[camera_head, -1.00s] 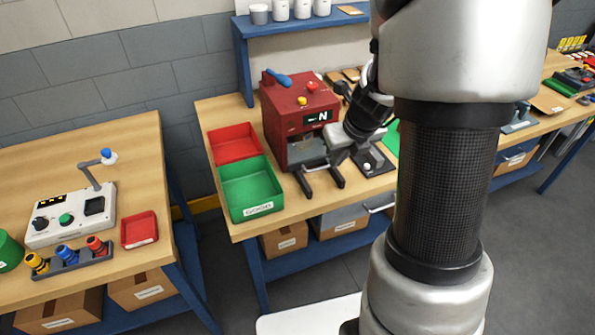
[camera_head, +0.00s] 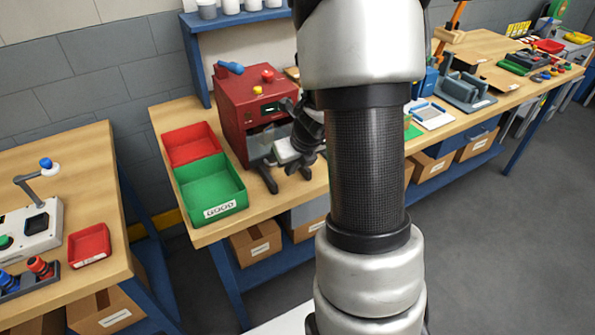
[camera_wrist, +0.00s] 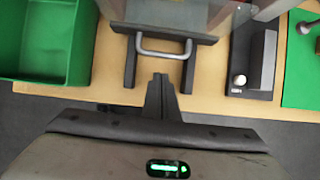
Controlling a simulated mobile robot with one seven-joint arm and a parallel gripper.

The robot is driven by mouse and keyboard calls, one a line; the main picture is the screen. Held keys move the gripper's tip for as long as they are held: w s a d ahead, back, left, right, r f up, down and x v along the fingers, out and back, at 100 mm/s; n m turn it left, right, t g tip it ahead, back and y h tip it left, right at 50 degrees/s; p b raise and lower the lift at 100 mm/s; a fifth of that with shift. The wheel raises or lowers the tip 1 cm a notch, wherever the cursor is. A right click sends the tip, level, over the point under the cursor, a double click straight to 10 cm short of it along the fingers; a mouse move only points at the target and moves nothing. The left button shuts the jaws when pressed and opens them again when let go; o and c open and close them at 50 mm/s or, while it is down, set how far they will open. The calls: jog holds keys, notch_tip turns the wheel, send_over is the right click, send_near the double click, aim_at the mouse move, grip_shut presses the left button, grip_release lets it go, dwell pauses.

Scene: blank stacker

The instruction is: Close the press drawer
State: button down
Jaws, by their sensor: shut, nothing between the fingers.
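The press (camera_head: 248,112) is a red box with a small dark display and two dark rails (camera_head: 265,178) reaching out from its front. In the wrist view, the drawer shows a dark front bar (camera_wrist: 165,33) with a grey loop handle (camera_wrist: 163,51) between the rails (camera_wrist: 130,65). The bar sits over the rails, with some rail length in front of it, so the drawer looks partly out. My gripper (camera_wrist: 160,78) is shut and empty, its tips just in front of the handle, apparently apart from it. In the head view my gripper (camera_head: 285,152) is in front of the press; my arm hides part of it.
A green bin (camera_head: 210,190) and a red bin (camera_head: 190,143) stand left of the press. In the wrist view, a dark fixture with a white knob (camera_wrist: 240,80) lies to the right. The bench edge (camera_wrist: 210,108) runs below the rails.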

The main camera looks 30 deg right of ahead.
aim_at(268, 134)
jog(key=shift+w+r, duration=0.25)
jog(key=shift+w, duration=0.75)
jog(key=shift+w+r+p, duration=0.2)
jog(key=shift+w+p, duration=1)
jog(key=shift+w, duration=0.35)
jog(key=shift+f, duration=0.1)
